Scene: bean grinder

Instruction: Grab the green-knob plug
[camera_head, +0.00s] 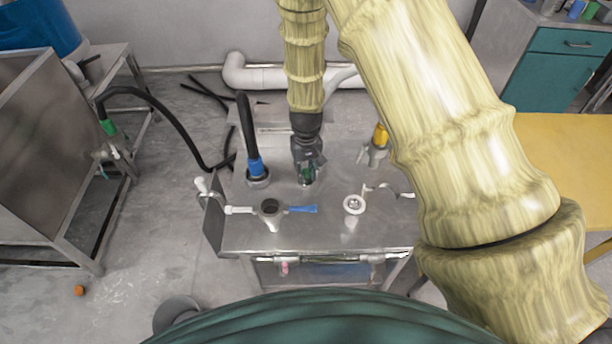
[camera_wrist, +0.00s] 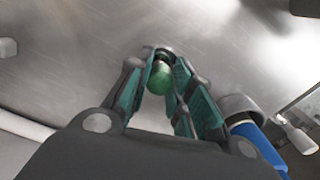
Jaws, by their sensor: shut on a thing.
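The plug's green knob (camera_wrist: 161,80) sits between the fingertips of my gripper (camera_wrist: 160,72) in the wrist view. The gripper is shut on it, with a finger pad on each side. A small dark part shows just beyond the green ball. In the head view my gripper (camera_head: 307,172) points down onto the steel table top, and a bit of the green knob (camera_head: 306,174) shows between the fingers. The lower part of the plug is hidden, so I cannot tell whether it is seated in the table or lifted.
A blue-collared black hose (camera_head: 256,168) stands just left of my gripper. A blue-handled valve (camera_head: 270,209) and a white ring fitting (camera_head: 354,204) are in front. A yellow-topped fitting (camera_head: 379,140) is at right. The steel table (camera_head: 320,235) has bare room at its front.

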